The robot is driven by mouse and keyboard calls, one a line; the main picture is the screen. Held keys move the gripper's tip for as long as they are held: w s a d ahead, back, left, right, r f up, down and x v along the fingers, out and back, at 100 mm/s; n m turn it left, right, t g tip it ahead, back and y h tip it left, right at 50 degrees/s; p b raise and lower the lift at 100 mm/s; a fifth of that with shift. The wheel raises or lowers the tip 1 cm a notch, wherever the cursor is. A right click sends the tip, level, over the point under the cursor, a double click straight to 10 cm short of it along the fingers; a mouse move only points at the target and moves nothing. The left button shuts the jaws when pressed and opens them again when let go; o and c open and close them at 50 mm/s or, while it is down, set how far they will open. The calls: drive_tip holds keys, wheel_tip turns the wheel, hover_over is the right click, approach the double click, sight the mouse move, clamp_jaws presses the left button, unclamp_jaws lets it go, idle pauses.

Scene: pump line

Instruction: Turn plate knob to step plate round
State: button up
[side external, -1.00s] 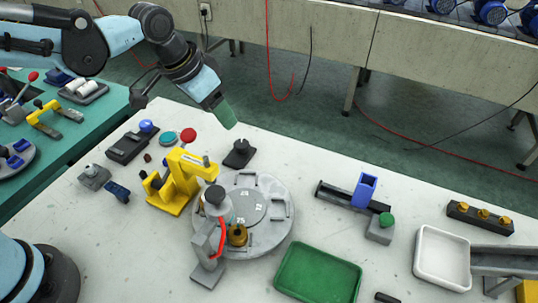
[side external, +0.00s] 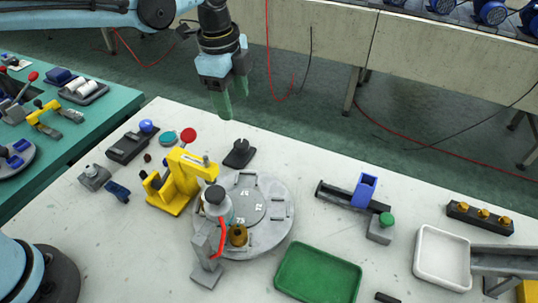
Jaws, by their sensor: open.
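The round grey plate (side external: 279,222) lies flat on the white table, with several slots around its rim and small marked tags on its central disc. A black base with a small upright knob (side external: 241,147) stands just behind the plate; it looks like the plate knob, though I cannot be sure. A brass-coloured part (side external: 238,235) sits on the plate's front left, beside a grey stand with a red hose (side external: 207,245). My gripper (side external: 232,103) is open and empty. Its green fingers point down, well above and behind the black knob, touching nothing.
A yellow press (side external: 178,180) stands left of the plate, with a red button (side external: 188,135) behind it. A green tray (side external: 318,273), a blue slider (side external: 364,190) and a white tray (side external: 441,258) are to the right.

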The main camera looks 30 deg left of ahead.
sight(241, 143)
drive_tip(key=f+m, duration=0.1)
drive_tip(key=f, duration=0.3)
drive_tip(key=f+m, duration=0.2)
drive_tip(key=f, duration=0.2)
drive_tip(key=w+f+m+g, duration=0.1)
drive_tip(key=f+m, duration=0.1)
drive_tip(key=f, duration=0.2)
drive_tip(key=shift+d, duration=0.2)
drive_tip(key=shift+c, duration=0.2)
drive_tip(key=c, duration=1)
